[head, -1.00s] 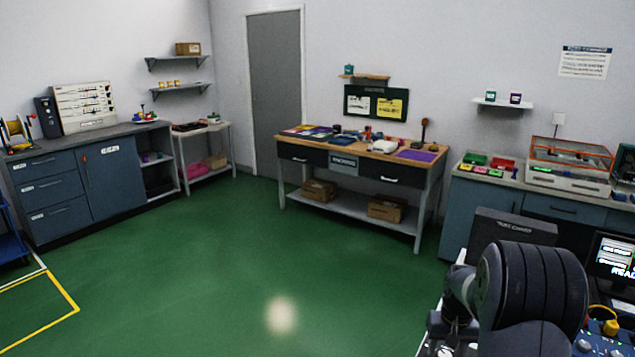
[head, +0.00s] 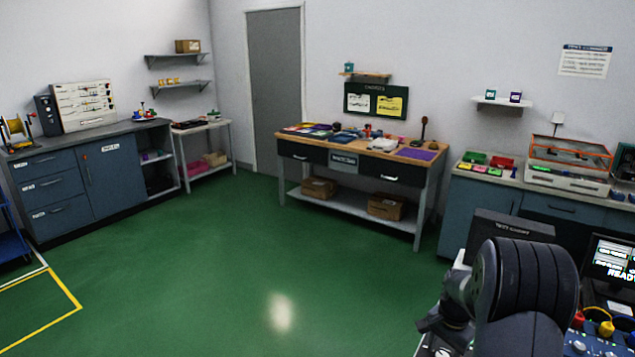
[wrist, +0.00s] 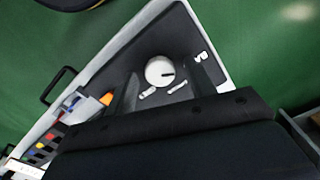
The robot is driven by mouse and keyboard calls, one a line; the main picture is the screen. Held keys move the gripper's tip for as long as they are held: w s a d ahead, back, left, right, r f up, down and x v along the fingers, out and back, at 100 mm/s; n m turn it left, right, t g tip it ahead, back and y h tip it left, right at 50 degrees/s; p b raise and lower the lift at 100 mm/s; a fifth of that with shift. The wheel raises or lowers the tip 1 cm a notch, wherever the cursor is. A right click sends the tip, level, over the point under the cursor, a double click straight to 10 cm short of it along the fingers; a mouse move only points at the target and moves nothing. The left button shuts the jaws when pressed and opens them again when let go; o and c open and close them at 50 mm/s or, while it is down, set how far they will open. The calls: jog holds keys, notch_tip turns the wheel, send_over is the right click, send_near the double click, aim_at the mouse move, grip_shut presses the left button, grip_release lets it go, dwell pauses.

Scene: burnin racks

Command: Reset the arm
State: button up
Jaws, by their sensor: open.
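My arm fills the lower right of the head view, with a thick dark ribbed joint in front. My gripper (wrist: 170,83) shows in the wrist view as two dark fingers, apart, with nothing seen held between them. Its dark body covers the lower part of that view. Below the fingers is a dark panel with a round white dial (wrist: 159,71) and small white marks, set in a pale-edged surface. In the head view the gripper's fingers cannot be made out.
A wooden-topped bench (head: 405,155) stands against the back wall. A counter (head: 480,215) with bins and a clear-lidded box is at right. A monitor (head: 612,258) and a blue control panel are near my arm. Green floor (head: 190,260) is open at centre and left.

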jog(key=m+p, duration=0.2)
jog(key=m, duration=0.3)
dwell(0.7)
